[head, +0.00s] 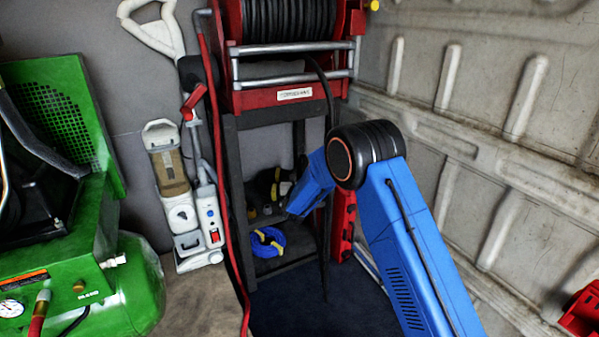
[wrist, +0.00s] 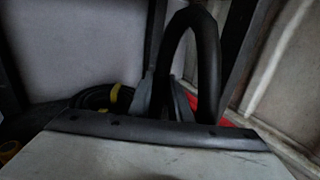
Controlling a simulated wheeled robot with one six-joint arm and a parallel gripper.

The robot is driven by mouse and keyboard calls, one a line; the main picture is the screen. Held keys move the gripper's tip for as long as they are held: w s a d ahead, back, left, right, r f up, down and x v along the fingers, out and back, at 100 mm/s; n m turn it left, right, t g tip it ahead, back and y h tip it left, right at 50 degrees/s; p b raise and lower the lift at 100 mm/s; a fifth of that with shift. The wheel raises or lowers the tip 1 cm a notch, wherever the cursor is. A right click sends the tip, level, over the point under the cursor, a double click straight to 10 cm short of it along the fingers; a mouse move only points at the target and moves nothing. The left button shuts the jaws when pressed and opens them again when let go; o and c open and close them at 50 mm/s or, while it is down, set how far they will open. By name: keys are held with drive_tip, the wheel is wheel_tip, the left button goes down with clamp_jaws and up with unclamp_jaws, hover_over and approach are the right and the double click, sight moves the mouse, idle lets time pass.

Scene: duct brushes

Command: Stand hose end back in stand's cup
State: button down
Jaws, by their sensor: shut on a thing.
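The black hose (head: 323,82) comes down from the reel and passes behind my blue arm in the head view. In the wrist view the black hose (wrist: 207,55) rises in a tight loop and bends down on the right. My gripper (wrist: 164,98) is shut on the hose, with a grey finger at each side of it. The held part is partly hidden by my wrist housing. The head view hides my fingertips behind the arm. The black stand (head: 232,165) is under the reel. I cannot make out its cup or the hose's tip.
A red hose reel (head: 285,100) tops the stand. A blue coil (head: 267,242) and a black-and-yellow coil (head: 268,183) are on its shelves. A green compressor (head: 95,235) and a white vacuum (head: 180,200) stand left. A ribbed wall (head: 480,130) bounds the right.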

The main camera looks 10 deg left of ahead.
drive_tip(key=shift+f, duration=1.7)
drive_tip(key=c, duration=1.6)
unclamp_jaws()
drive_tip(key=shift+o, duration=0.2)
drive_tip(key=shift+s, duration=0.1)
